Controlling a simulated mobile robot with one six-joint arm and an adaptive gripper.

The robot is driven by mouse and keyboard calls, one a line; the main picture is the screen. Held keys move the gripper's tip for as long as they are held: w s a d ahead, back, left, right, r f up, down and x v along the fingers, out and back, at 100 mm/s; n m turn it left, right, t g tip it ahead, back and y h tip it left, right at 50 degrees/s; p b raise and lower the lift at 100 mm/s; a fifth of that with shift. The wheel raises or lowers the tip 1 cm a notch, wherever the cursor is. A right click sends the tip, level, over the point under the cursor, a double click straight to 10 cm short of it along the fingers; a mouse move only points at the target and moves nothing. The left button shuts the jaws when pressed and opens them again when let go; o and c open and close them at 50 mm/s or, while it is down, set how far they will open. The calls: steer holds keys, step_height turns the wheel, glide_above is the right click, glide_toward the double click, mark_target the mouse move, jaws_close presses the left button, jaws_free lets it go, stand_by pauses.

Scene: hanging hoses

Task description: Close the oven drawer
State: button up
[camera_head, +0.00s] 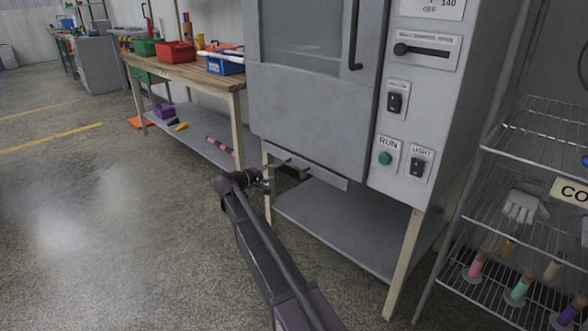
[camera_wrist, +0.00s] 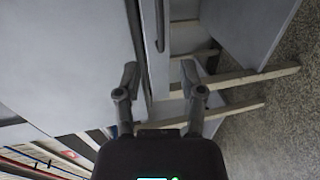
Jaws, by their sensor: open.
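The oven (camera_head: 305,100) is a tall grey cabinet with a windowed door and a control panel on its right. The drawer (camera_head: 325,178) shows as a thin light-grey strip under the door. How far it stands out is hard to tell. My gripper (camera_head: 280,168) is at the left part of this strip, in front of it, and partly hides it. In the wrist view my gripper (camera_wrist: 159,74) is open and empty, its fingers apart to either side of a narrow grey edge (camera_wrist: 154,50), probably the drawer's. I cannot tell whether they touch it.
A grey shelf (camera_head: 350,235) lies under the oven between its legs. A wooden workbench (camera_head: 185,75) with coloured bins stands at left. A wire rack (camera_head: 500,280) with a glove and several spools stands at right. The floor (camera_head: 90,220) at left is clear.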

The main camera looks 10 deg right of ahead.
mark_target(293, 167)
steer(key=b+x, duration=0.2)
steer(key=x, duration=1)
steer(key=shift+w+d, duration=0.15)
jaws_close()
